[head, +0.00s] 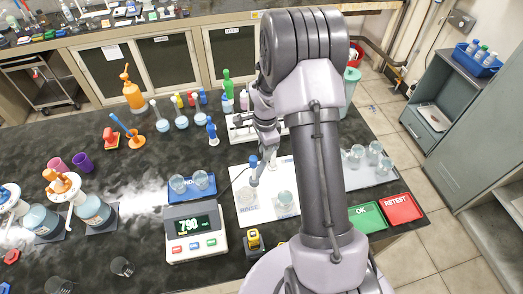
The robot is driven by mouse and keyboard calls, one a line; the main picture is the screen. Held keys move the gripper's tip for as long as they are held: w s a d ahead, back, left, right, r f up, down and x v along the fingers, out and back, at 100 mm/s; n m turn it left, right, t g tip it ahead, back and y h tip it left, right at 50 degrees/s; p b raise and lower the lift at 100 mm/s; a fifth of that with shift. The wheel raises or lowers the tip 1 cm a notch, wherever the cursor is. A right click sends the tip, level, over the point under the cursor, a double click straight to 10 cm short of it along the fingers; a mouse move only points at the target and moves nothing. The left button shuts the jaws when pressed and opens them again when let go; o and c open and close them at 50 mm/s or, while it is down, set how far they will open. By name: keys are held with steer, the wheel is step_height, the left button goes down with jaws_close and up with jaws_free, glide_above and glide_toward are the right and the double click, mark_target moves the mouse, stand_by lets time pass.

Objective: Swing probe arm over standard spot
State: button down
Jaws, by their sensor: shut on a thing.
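My gripper (267,151) is shut on the probe arm, low over the white mat (236,176) in the head view. The probe's blue top (253,161) and thin stem show just left of my gripper, above the mat's left part near the spot marked RINSE (249,207). A clear round vessel stands on that spot. Another vessel with pale green liquid (285,198) stands to its right, on a spot whose label I cannot read. My own arm hides the mat's right part, and the grasp itself is small and partly hidden.
A meter reading 790 (194,224) stands left of the mat, with a blue tray of vessels (203,187) behind. A yellow-and-black object (254,242) lies in front. A green OK mat (367,218), a red RETEST mat (400,209) and glass vessels (374,152) are at right.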

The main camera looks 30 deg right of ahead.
steer(key=s+d+n, duration=0.2)
steer(key=d+n, duration=0.9)
steer(key=n, duration=0.6)
steer(key=shift+w+d+n, duration=0.1)
steer(key=shift+d+n, duration=0.05)
steer(key=shift+n, duration=0.15)
stand_by(0.4)
steer(key=c, duration=1.2)
jaws_free()
step_height(320, 180, up, 18)
steer(key=p, duration=0.1)
steer(key=shift+f+p, duration=0.25)
steer(key=shift+p, duration=0.15)
